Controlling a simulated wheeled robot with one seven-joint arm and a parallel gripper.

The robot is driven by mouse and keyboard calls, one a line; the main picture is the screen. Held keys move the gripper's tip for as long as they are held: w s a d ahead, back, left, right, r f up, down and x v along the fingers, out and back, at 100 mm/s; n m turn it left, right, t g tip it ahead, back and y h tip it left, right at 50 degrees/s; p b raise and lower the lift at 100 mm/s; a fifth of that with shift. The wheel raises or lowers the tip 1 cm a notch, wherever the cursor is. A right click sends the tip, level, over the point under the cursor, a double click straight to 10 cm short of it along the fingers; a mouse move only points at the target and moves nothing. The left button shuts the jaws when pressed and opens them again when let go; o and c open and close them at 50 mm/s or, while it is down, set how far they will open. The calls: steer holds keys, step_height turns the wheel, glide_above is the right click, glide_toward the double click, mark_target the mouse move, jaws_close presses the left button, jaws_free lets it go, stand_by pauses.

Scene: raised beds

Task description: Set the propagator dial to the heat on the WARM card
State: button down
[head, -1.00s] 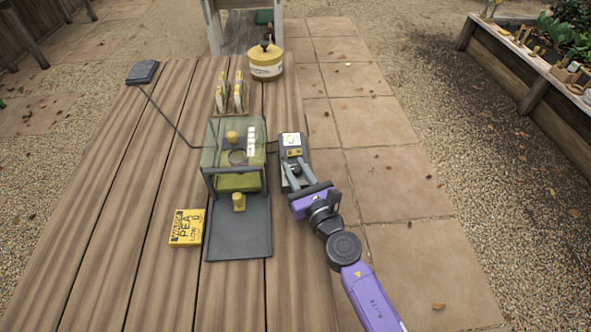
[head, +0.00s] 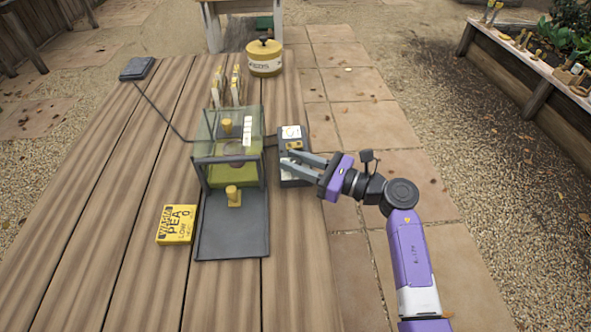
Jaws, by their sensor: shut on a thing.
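The propagator's dark control box (head: 297,180) sits at the table's right edge, with a white-and-yellow label (head: 291,135) on its far part. My gripper (head: 286,161) reaches in from the right, its two grey fingers on the near part of the box. It is shut on the dial, which the fingertips mostly hide; I cannot read its setting. The clear propagator (head: 200,150) stands left of the box.
A dark tray (head: 232,240) lies in front of the propagator, with a yellow knob (head: 233,196) by its far end. A cable runs to a dark pad (head: 137,68). Paving right of the table is open.

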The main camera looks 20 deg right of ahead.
steer(key=n+g+y+b, duration=0.1)
steer(key=b, duration=0.1)
steer(key=n+g+y+b, duration=0.1)
steer(key=g+b, duration=0.1)
steer(key=n+g+y+b, duration=0.1)
steer(key=b, duration=0.1)
steer(key=shift+w+d+f+n+g+y, duration=0.1)
steer(key=shift+d+f+n+g+y, duration=0.05)
steer(key=shift+f+n+g+y, duration=0.2)
steer(key=n+g+y+b, duration=0.1)
steer(key=b, duration=0.2)
steer(key=shift+r+n+g, duration=0.15)
steer(key=shift+n+g, duration=0.1)
steer(key=shift+g, duration=0.1)
steer(key=shift+r+g, duration=0.15)
steer(key=shift+g, duration=0.15)
steer(key=c, duration=1.1)
jaws_free()
steer(key=shift+c, duration=0.2)
steer(key=v, duration=0.7)
steer(key=shift+s+d+b, duration=0.2)
steer(key=shift+d+b, duration=0.05)
steer(key=shift+b, duration=0.05)
